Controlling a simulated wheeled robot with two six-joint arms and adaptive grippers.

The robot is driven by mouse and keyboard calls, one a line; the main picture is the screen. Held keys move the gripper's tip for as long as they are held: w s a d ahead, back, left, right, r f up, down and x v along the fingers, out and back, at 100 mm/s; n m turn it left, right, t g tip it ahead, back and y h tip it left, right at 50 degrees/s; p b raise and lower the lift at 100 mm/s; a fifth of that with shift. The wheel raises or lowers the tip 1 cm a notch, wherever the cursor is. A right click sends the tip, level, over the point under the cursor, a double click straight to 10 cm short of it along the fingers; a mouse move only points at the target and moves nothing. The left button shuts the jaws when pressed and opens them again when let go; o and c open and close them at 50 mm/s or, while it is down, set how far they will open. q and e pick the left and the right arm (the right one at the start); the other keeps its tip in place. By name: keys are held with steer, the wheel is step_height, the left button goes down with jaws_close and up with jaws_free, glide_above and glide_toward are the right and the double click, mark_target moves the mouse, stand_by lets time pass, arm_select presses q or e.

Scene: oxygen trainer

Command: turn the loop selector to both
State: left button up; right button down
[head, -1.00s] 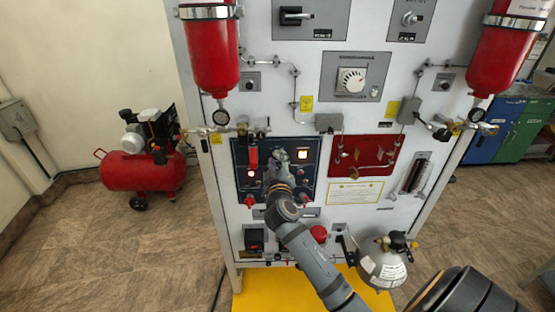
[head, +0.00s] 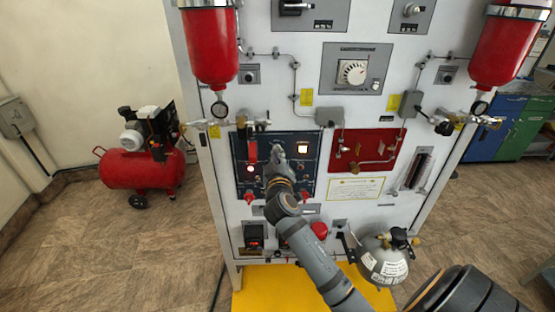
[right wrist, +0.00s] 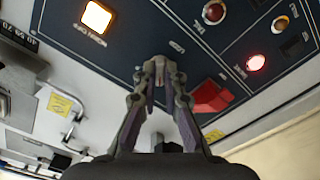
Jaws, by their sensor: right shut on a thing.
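The dark blue control panel (head: 314,184) is on the front of the white trainer board. My right gripper (head: 277,150) reaches its upper middle part. In the right wrist view the gripper (right wrist: 160,66) has its fingertips close together at the panel face, shut on the small loop selector knob. The fingers cover most of the knob, so its pointer and setting cannot be read. A red lever handle (head: 251,152) is just left of the gripper; it also shows in the right wrist view (right wrist: 208,97). My left gripper is not in view.
A lit square lamp (head: 303,146) and a glowing red lamp (right wrist: 256,62) flank the gripper. A red panel (head: 366,151) with metal piping is to the right. Red cylinders (head: 210,48) hang above. A grey tank (head: 383,262) sits low, near my right arm.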

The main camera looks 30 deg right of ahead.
steer(key=shift+f+m+b, duration=0.1)
steer(key=shift+m+b, duration=3.6)
steer(key=shift+b, duration=0.05)
steer(key=c, duration=1.4)
jaws_free()
steer(key=shift+c, duration=0.2)
steer(key=v, duration=0.7)
steer(key=shift+s, duration=0.25)
